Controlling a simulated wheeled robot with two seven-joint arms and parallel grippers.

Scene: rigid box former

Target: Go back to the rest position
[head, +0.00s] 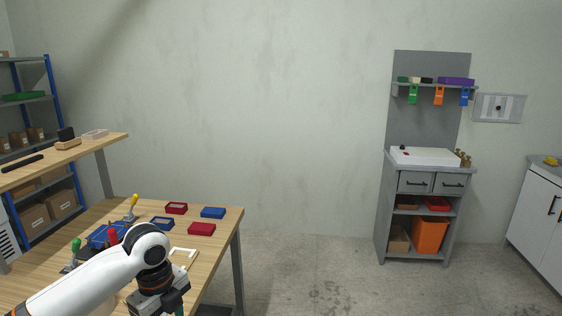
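My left arm comes in from the bottom left, over the wooden workbench (222,222). My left gripper (162,302) points down at the bench's near right part, at the bottom edge of the picture. Its fingertips are cut off or hidden, so I cannot tell whether it is open or holds anything. A small teal piece shows beside it at the bottom edge. My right gripper is not in view.
On the bench lie red boxes (202,229), blue boxes (213,213), a white frame (188,254) and tools with green, red and yellow (135,199) handles. A raised shelf (112,140) overhangs its back left. A grey cabinet (384,222) stands right; the floor between is clear.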

